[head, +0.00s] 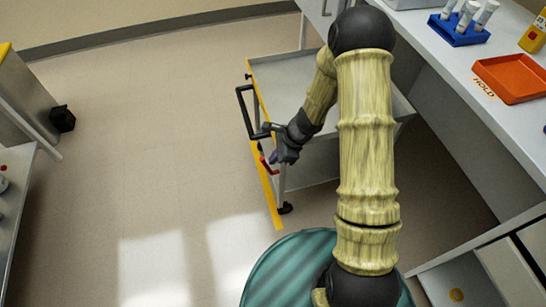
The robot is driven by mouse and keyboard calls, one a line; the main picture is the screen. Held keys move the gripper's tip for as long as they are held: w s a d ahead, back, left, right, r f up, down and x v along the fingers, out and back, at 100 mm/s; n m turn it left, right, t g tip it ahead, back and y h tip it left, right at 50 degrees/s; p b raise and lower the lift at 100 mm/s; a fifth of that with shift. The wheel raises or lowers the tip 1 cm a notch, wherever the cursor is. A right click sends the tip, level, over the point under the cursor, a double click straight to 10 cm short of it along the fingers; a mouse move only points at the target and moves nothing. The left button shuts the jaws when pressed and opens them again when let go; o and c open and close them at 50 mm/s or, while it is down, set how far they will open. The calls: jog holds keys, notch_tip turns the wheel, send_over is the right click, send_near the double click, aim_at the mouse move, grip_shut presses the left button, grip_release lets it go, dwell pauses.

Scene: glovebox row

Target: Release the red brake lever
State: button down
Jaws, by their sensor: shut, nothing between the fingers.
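The red brake lever (267,165) shows as a small red piece at the front left corner of a grey cart (275,75), low beside a cart post. My gripper (277,157) is at that corner, just right of the lever, and looks shut with nothing held. The picture is too small to tell whether it touches the lever. The cart's black push handle (243,105) sticks out on its left side. My arm hides the right part of the cart.
A yellow floor stripe (272,203) runs along the cart's left side. A bench with an orange tray (513,77) and a blue rack (458,29) stands at the right. Open floor lies to the left. A grey bench (14,200) is at the far left.

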jog(key=d+f+p+v, duration=0.1)
jog(key=p+v, duration=0.3)
jog(key=v, duration=0.8)
jog(key=shift+d, duration=0.8)
jog(key=d+y, duration=0.1)
jog(key=d+y+b, duration=0.1)
jog(key=w+d+b, duration=0.1)
jog(key=shift+d+f+g+y, duration=0.3)
jog(key=shift+f+y, duration=0.05)
jog(key=shift+y, duration=0.05)
jog(key=shift+s+a+f, duration=0.1)
